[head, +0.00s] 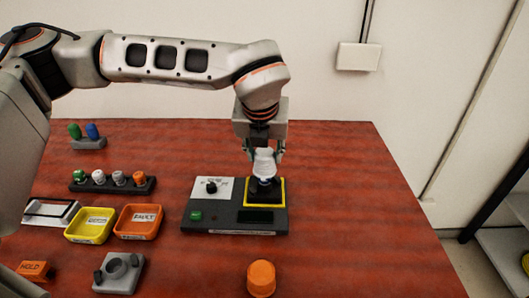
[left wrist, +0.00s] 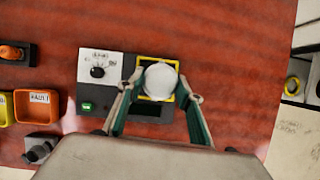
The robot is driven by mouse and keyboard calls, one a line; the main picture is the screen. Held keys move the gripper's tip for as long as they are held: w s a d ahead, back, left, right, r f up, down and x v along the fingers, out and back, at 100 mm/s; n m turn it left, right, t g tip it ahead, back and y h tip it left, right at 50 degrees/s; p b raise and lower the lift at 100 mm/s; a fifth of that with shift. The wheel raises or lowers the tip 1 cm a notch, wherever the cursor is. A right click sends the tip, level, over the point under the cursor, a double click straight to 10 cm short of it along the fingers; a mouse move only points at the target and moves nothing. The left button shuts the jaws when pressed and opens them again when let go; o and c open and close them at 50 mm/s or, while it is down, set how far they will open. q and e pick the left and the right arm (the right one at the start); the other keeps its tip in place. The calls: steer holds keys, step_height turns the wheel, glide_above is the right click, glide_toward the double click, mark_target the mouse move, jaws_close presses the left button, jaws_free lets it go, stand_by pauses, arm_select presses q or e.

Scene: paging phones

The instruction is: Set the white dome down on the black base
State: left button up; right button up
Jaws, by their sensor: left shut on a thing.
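My left gripper (head: 265,152) points straight down and is shut on the white dome (head: 265,162). In the left wrist view the dome (left wrist: 160,81) sits between the two fingertips (left wrist: 163,95). The dome is upright, directly over the black base (head: 264,190), which stands in a yellow-edged square on the grey panel (head: 200,220). The dome's lower end meets the top of the base in the picture; I cannot tell whether they touch. The dome hides most of the base in the left wrist view. My right gripper is not in view.
An orange cap (head: 261,279) stands in front of the panel. Left of it are a yellow tray (head: 73,238), an orange tray (head: 148,233), a rack of several small domes (head: 112,185) and a grey fixture (head: 119,273). The table right of the panel is clear.

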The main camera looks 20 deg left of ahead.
mark_target(264, 169)
arm_select(q)
steer(key=shift+f+b, duration=0.65)
steer(key=shift+f, duration=0.3)
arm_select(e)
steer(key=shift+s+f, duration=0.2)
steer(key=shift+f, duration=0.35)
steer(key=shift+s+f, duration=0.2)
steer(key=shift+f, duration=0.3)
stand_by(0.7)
arm_select(q)
steer(key=shift+f, duration=0.15)
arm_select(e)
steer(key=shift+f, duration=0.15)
arm_select(q)
steer(key=shift+f, duration=0.35)
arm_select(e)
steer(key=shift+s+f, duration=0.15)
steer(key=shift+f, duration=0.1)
arm_select(q)
steer(key=shift+f+b, duration=0.35)
steer(key=shift+b, duration=0.05)
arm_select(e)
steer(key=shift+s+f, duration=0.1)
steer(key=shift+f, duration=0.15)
arm_select(q)
steer(key=shift+f, duration=0.25)
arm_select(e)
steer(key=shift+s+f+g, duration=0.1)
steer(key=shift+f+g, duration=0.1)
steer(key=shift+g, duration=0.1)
